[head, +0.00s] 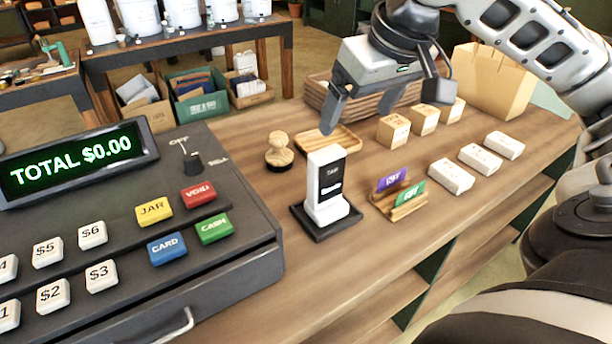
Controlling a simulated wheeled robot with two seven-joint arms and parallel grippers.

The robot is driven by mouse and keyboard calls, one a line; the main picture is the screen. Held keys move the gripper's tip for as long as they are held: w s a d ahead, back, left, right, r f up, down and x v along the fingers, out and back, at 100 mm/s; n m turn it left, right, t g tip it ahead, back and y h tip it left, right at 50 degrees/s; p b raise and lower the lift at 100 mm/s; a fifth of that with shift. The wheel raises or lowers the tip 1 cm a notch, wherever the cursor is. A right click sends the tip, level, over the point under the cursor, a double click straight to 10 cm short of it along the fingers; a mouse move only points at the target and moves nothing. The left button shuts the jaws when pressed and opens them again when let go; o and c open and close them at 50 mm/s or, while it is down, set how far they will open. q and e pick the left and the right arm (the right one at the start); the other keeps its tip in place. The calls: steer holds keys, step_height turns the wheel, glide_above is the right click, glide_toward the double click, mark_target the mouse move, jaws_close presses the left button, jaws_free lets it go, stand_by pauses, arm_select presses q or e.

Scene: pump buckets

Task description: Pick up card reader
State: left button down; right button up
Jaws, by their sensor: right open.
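The card reader (327,188) is a white upright device with a black screen face. It stands on a black base on the wooden counter, right of the cash register. My right gripper (358,117) is above and behind it, slightly to the right in the picture. Its jaws are open and empty, with one fingertip close to the reader's top in the picture. I cannot tell if they touch, but the gripper does not hold the reader. My left gripper is not in view.
The cash register (240,262) fills the left. A wooden stamp (279,150) and a wooden tray (330,139) lie behind the reader. A card holder (399,201) with purple and green cards stands right of it. Small boxes (393,131), white blocks (451,176) and a paper bag (487,80) are farther right.

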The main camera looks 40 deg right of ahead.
steer(key=b, duration=0.2)
glide_toward(328, 168)
step_height(328, 168, down, 2)
steer(key=d, duration=0.2)
steer(key=w+f, duration=0.2)
steer(key=f, duration=0.1)
steer(key=shift+w+a+f, duration=0.15)
steer(key=shift+w+f, duration=0.1)
steer(key=shift+f, duration=0.05)
steer(key=x, duration=0.5)
steer(key=shift+w+a+f, duration=0.1)
steer(key=shift+w+a, duration=0.1)
steer(key=shift+w+f, duration=0.1)
steer(key=shift+f, duration=0.1)
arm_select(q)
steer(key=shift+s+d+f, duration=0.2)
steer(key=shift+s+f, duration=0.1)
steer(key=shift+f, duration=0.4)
arm_select(e)
steer(key=shift+r, duration=0.1)
steer(key=c, duration=1.7)
